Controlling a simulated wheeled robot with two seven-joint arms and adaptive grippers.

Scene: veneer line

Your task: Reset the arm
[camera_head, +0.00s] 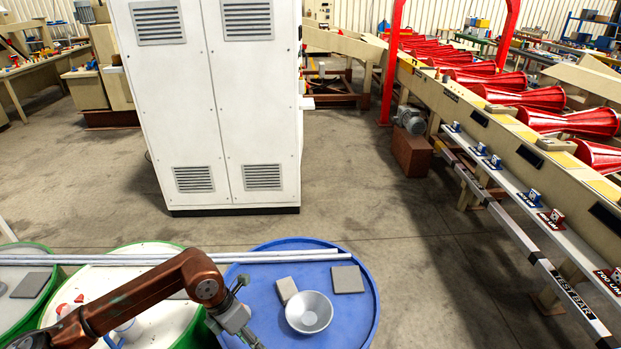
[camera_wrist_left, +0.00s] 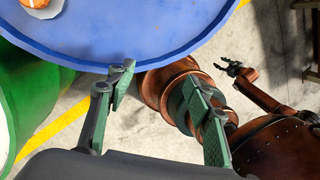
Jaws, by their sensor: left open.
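My left arm (camera_head: 130,300) reaches in from the lower left in the head view. Its gripper (camera_head: 247,318) is over the left part of the blue drum top (camera_head: 265,262), left of a grey-white bowl (camera_head: 309,312). In the left wrist view the two green-padded fingers of this gripper (camera_wrist_left: 160,76) stand apart with nothing between them. The blue drum's edge (camera_wrist_left: 80,58) lies beyond them. A second copper arm with a small dark gripper (camera_wrist_left: 231,68) shows at the right of the wrist view, too small to judge its jaws.
A small block (camera_head: 287,289) and a grey square plate (camera_head: 347,279) lie by the bowl. A white cabinet (camera_head: 215,110) stands behind. A conveyor with red cones (camera_head: 540,99) runs at right.

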